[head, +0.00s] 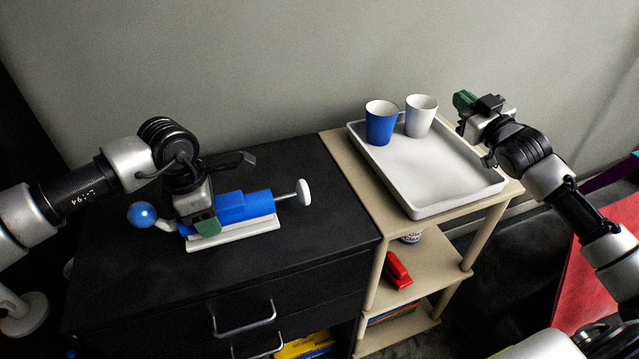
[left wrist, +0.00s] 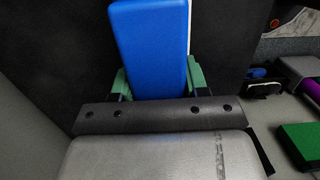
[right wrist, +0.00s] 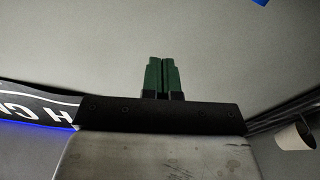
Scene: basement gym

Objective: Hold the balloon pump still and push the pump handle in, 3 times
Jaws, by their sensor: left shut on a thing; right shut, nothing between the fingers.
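The balloon pump (head: 240,208) has a blue body on a white base and lies on the black cabinet top. Its handle (head: 303,192), a white knob on a thin rod, sticks out to the right. A small blue balloon (head: 142,214) is at the pump's left end. My left gripper (head: 205,226) is shut on the pump body; in the left wrist view the blue body (left wrist: 152,45) sits between the green fingers. My right gripper (head: 463,100) is raised at the right, beyond the tray, far from the handle. Its green fingers (right wrist: 161,76) are together and empty.
A white tray (head: 430,208) on a beige shelf unit (head: 366,203) stands right of the cabinet (head: 330,240). A blue cup (head: 380,124) and a white cup (head: 419,118) stand at its back. A red object (head: 397,270) is on a lower shelf. Cabinet top right of the handle is clear.

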